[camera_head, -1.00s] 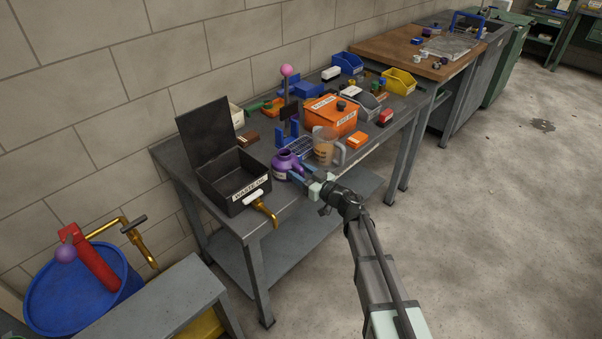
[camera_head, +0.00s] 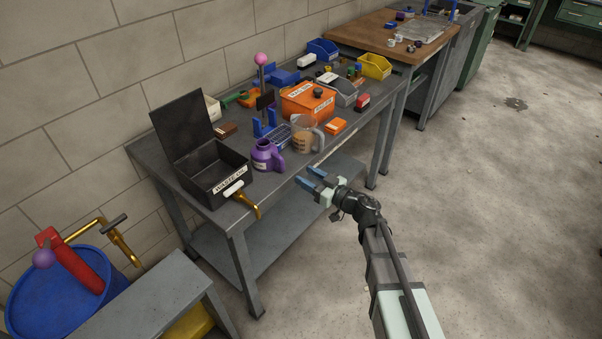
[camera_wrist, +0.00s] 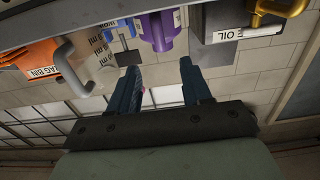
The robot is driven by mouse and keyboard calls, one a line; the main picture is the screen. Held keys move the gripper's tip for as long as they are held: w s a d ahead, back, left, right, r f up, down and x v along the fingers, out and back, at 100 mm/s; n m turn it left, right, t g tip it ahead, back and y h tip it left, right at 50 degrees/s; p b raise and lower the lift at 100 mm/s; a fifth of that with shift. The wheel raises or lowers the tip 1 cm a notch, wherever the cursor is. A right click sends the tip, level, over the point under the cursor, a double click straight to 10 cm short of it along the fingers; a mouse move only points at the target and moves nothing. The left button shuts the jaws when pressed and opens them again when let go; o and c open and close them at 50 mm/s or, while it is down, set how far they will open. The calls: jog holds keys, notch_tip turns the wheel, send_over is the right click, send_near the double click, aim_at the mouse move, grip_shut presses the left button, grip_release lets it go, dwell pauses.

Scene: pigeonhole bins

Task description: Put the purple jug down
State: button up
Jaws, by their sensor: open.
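The purple jug (camera_head: 267,157) stands upright on the grey metal bench (camera_head: 284,186), between the black waste oil box (camera_head: 226,178) and a clear measuring jug (camera_head: 306,137) with brownish contents. In the wrist view the purple jug (camera_wrist: 160,30) shows at the top, beyond my fingertips. My gripper (camera_head: 313,178) is open and empty, off the front edge of the bench to the right of the jug, and apart from it. Its two blue fingers (camera_wrist: 163,78) also show spread in the wrist view, with nothing between them.
The waste oil box has its lid up, and a brass tap (camera_head: 246,204) sticks out at its front. An orange bin (camera_head: 307,101), a yellow bin (camera_head: 375,66) and small parts crowd the bench behind. A blue drum (camera_head: 62,293) stands at lower left. The floor at right is clear.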

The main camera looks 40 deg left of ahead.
jog(key=w+d+f+m+t+h, duration=0.35)
jog(key=w+d+f+t, duration=0.2)
jog(key=w+d, duration=0.2)
jog(key=w+d+f+m+t+h, duration=0.2)
jog(key=w+d+f+m+t, duration=0.4)
jog(key=d, duration=0.3)
jog(key=d+f+m+g+h, duration=0.1)
jog(key=d+f+m+h, duration=0.1)
jog(key=d+f+h, duration=0.55)
jog(key=d+f+m+h, duration=0.2)
jog(key=d+f, duration=0.6)
jog(key=d, duration=0.7)
jog(key=s+d+f+m+g+h, duration=0.3)
jog(key=s+d+f+g+h, duration=0.3)
jog(key=s+d+f, duration=0.9)
jog(key=s+d+g+y, duration=0.1)
jog(key=s+d+g, duration=0.1)
jog(key=s, duration=0.6)
jog(key=s+d+m+g+y, duration=0.1)
jog(key=s+d+g, duration=0.1)
jog(key=s+g, duration=0.3)
jog(key=s+d+g+y, duration=0.1)
jog(key=s+g, duration=0.3)
jog(key=s, duration=0.8)
jog(key=shift+s+d, duration=0.4)
jog(key=shift+d, duration=0.3)
jog(key=shift+a+m, duration=0.1)
jog(key=shift+m, duration=0.15)
jog(key=shift+c, duration=0.3)
